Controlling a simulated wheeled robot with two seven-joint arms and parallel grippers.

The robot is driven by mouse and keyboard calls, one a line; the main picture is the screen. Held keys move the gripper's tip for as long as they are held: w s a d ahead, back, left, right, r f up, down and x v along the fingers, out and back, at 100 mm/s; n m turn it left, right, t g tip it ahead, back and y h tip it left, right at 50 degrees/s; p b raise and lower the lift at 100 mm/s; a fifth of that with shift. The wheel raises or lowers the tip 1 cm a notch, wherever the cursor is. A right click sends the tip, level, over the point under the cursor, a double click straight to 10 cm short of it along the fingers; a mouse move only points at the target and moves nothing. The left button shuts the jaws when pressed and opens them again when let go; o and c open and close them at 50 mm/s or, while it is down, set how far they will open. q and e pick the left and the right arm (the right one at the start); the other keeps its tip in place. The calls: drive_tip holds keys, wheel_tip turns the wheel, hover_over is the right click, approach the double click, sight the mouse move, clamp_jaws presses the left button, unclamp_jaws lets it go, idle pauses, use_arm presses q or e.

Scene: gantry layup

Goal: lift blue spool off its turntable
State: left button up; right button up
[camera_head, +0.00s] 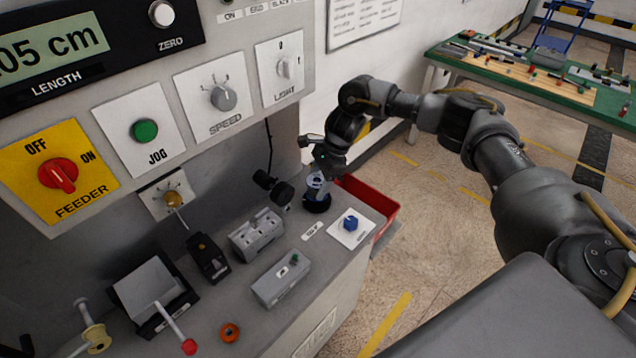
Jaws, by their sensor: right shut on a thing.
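My right arm comes in from the right, and its gripper (321,172) points down at the back right of the grey bench. It is shut on the blue spool (317,187), a small blue and pale piece between and below the fingers. The spool stands over a dark round base (317,206), which looks like its turntable. The gripper hides part of the spool, and I cannot tell whether there is a gap between spool and base. My left gripper is not in view.
A blue knob on a white plate (350,224) sits close by in front. A red bin (382,206) hangs beyond the bench's right edge. Grey blocks (257,234) and a dark lamp-like part (272,188) stand left of the spool. The control panel (215,130) rises behind.

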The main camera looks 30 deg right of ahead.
drive_tip(key=shift+r+p, duration=1.6)
drive_tip(key=shift+r, duration=1.75)
drive_tip(key=shift+r, duration=0.4)
drive_tip(key=shift+r+p, duration=0.6)
drive_tip(key=shift+r, duration=0.65)
drive_tip(key=shift+w, duration=0.1)
